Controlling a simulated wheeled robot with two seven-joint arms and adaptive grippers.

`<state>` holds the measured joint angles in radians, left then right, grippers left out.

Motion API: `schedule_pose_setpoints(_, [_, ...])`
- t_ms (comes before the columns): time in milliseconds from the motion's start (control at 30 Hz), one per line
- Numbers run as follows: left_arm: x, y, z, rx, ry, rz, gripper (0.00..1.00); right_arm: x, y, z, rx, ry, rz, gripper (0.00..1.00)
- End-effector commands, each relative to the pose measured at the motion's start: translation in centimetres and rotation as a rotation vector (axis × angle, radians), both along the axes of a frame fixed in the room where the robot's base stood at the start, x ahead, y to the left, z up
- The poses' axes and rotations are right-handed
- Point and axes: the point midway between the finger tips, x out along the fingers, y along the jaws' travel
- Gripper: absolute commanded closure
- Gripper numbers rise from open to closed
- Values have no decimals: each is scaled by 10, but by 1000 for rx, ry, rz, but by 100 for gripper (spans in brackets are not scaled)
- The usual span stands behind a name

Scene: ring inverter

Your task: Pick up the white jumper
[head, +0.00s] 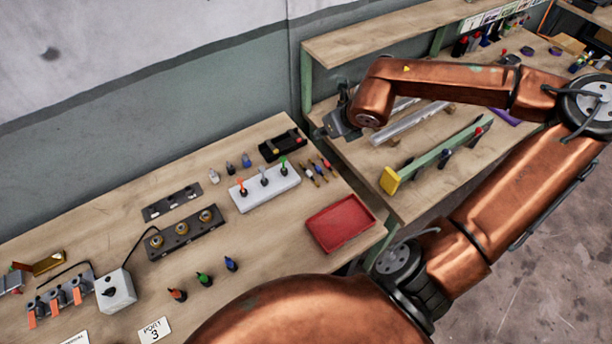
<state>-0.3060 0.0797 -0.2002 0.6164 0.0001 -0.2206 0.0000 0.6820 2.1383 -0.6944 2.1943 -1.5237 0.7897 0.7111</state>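A small white-topped plug (214,176) stands upright on the wooden bench, left of a dark-topped plug (230,168) and a blue one (246,160). Another pale-topped piece (264,177) stands in the middle of a white block (270,197), between an orange-topped and a green-topped one. I cannot tell which of these is the white jumper. My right gripper (338,122) is small and dark in this view, over the gap near the right bench, to the right of and apart from the white block. Its fingers are too unclear to judge. My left gripper is out of view.
A red tray (341,223) lies at the bench's right end. A black box (283,145) is at the back. My copper arm hides the front right.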

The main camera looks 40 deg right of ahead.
Motion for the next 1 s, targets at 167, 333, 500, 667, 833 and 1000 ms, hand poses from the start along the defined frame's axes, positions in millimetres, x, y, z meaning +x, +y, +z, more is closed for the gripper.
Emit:
schedule_pose_setpoints(167, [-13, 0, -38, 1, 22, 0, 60, 3, 0, -45, 1, 16, 0, 83])
schedule_pose_setpoints(333, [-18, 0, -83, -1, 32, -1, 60, 8, 0, -101, 0, 39, -1, 83])
schedule_pose_setpoints(500, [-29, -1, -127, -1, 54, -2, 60, 14, -1, -159, 1, 69, -2, 83])
schedule_pose_setpoints(667, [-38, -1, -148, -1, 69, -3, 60, 17, -1, -187, 1, 85, -3, 83])
schedule_pose_setpoints(833, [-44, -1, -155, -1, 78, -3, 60, 20, -1, -199, 1, 89, -3, 83])
schedule_pose_setpoints(1000, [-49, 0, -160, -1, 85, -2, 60, 29, -2, -214, 2, 89, -3, 83])
